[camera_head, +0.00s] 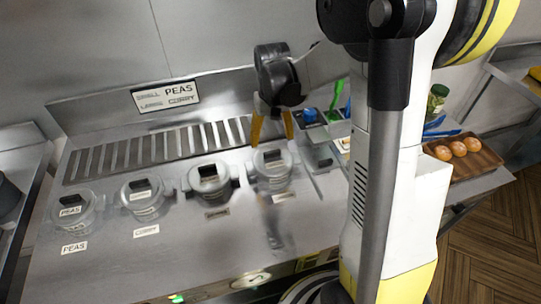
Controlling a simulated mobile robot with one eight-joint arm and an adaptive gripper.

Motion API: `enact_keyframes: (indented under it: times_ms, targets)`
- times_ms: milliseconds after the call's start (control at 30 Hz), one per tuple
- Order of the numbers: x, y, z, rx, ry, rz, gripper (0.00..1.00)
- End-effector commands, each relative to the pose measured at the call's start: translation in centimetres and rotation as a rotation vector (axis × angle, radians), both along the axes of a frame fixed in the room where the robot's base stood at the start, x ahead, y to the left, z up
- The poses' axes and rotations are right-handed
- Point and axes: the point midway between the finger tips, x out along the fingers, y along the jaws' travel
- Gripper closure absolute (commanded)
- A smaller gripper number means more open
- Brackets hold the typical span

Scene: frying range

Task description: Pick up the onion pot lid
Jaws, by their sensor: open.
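Several lidded pots stand in a row on the steel counter. The far left pot (75,212) has a PEAS label in front, and the second pot (143,198) has a CURRY label. The third pot (209,184) is darker, and its label is too small to read. The rightmost pot (273,178) also has an unreadable label, so I cannot tell for sure which lid is the onion one. My gripper (271,132) points down over the rightmost pot, its yellow fingers open around or just above that pot's lid (272,157). Contact cannot be judged.
Right of the gripper are small containers with blue and green utensils (335,97). A wooden tray (485,160) holds round brown items. My arm hides the counter's middle right.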

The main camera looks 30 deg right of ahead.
Motion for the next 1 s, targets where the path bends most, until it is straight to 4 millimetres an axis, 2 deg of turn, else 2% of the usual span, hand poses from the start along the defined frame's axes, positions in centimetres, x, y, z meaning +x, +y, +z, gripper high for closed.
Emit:
enact_keyframes:
  times_ms: [33,267,533,800,867,1000]
  targets:
    - [0.0,0.0,-0.9,0.0,0.0,0.0,0.22]
    - [-0.1,0.0,-2.4,0.0,-0.001,0.0,0.22]
    - [-0.4,0.0,-6.5,0.0,-0.001,0.0,0.22]
    - [-0.5,0.0,-6.8,0.0,-0.001,0.0,0.22]
    - [-0.5,0.0,-6.8,0.0,-0.001,0.0,0.4]
    - [-0.5,0.0,-6.8,0.0,-0.001,0.0,0.82]
